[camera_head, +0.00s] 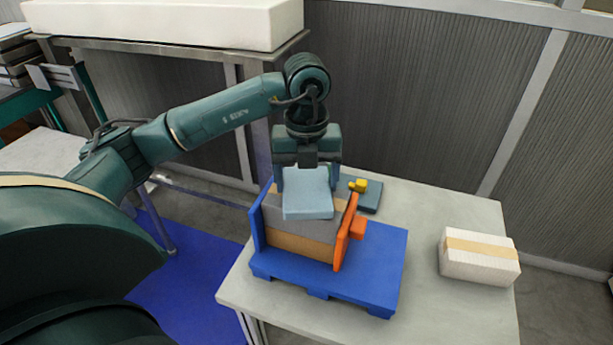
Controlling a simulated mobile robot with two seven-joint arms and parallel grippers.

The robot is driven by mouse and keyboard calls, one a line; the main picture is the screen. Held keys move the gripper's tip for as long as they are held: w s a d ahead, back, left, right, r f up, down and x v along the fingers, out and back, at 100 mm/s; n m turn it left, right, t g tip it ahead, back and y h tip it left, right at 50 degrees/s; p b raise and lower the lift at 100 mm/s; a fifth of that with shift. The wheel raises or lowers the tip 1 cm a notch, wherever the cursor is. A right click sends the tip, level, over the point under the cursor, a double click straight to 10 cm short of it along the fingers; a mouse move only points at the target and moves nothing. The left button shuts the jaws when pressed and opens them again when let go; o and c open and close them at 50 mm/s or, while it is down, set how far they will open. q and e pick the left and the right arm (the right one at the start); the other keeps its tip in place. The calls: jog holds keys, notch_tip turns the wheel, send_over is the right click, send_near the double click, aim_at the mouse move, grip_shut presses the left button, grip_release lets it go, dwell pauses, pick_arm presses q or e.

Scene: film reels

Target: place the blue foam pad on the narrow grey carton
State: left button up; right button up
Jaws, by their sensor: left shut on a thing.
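The light blue foam pad (307,197) is in my left gripper (307,172), whose fingers point down and are shut on it. The pad is over a grey carton (318,229), hiding part of its top. I cannot tell whether the pad touches it. The grey carton appears to lie on a brown layer (300,248), between an upright blue panel (259,222) on the left and an orange panel (345,238) on the right. All of these stand on a blue pallet (375,275). My right gripper is not in view.
The pallet is on a pale table (430,315). A white carton with a tan band (480,258) is at the right. A dark blue-grey block with a yellow piece (358,185) sits behind the orange panel. A metal shelf with a long white block (165,22) stands at the back left.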

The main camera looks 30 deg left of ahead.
aim_at(306, 183)
pick_arm(q)
jog(key=shift+f, duration=0.15)
jog(key=o, duration=0.9)
jog(key=shift+o, duration=0.2)
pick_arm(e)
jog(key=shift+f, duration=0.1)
pick_arm(q)
jog(key=shift+r, duration=0.55)
notch_tip(306, 183, up, 11)
jog(key=p, duration=0.1)
jog(key=shift+r, duration=0.15)
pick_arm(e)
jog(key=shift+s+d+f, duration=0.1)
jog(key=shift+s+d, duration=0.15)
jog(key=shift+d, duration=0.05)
